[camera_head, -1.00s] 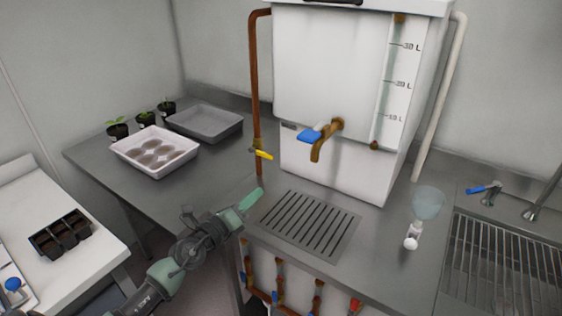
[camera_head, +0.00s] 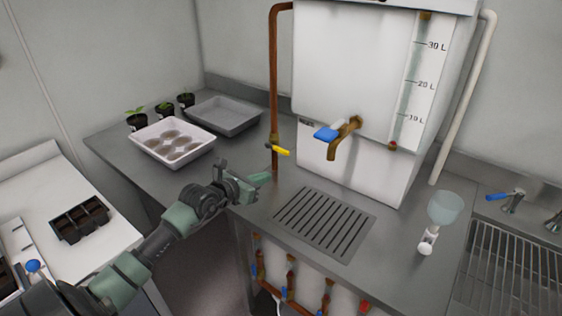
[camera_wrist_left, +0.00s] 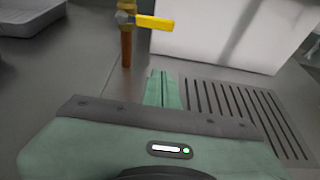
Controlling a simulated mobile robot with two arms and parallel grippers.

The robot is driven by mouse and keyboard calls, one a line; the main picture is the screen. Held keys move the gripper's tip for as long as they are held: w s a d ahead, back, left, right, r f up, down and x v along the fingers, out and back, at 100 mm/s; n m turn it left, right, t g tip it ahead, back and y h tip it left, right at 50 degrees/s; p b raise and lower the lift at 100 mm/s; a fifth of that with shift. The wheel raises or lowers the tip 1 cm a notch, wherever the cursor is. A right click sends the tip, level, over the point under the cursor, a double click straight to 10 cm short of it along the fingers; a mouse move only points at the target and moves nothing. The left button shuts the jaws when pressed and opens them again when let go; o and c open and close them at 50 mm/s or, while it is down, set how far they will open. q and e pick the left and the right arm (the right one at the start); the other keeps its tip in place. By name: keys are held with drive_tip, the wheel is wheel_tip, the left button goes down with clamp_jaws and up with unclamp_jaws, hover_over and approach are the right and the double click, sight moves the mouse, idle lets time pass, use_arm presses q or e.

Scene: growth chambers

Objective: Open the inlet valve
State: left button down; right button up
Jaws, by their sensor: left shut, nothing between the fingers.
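A yellow lever valve (camera_head: 279,150) sits low on the copper pipe (camera_head: 272,80) at the left side of the white tank (camera_head: 345,70). Its lever points to the right, across the pipe. In the left wrist view the yellow lever (camera_wrist_left: 154,23) and brass body show beyond my fingertips. My left gripper (camera_head: 262,179) is shut and empty. It is just in front of and below the valve, apart from it. Its green fingers (camera_wrist_left: 162,88) are together in the wrist view. My right gripper is not in view.
A brass tap with a blue handle (camera_head: 327,134) juts from the tank over a slotted drain (camera_head: 325,222). A white tray (camera_head: 172,143), a grey tray (camera_head: 222,115) and potted seedlings stand at the left. Pipes with small valves run below the counter edge.

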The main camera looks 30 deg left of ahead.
sight(277, 149)
use_arm(q)
drive_tip(key=x, duration=0.9)
drive_tip(key=shift+w, duration=0.2)
wheel_tip(277, 149, up, 4)
drive_tip(key=shift+f+p, duration=0.25)
drive_tip(key=shift+p, duration=1)
drive_tip(key=shift+r, duration=0.25)
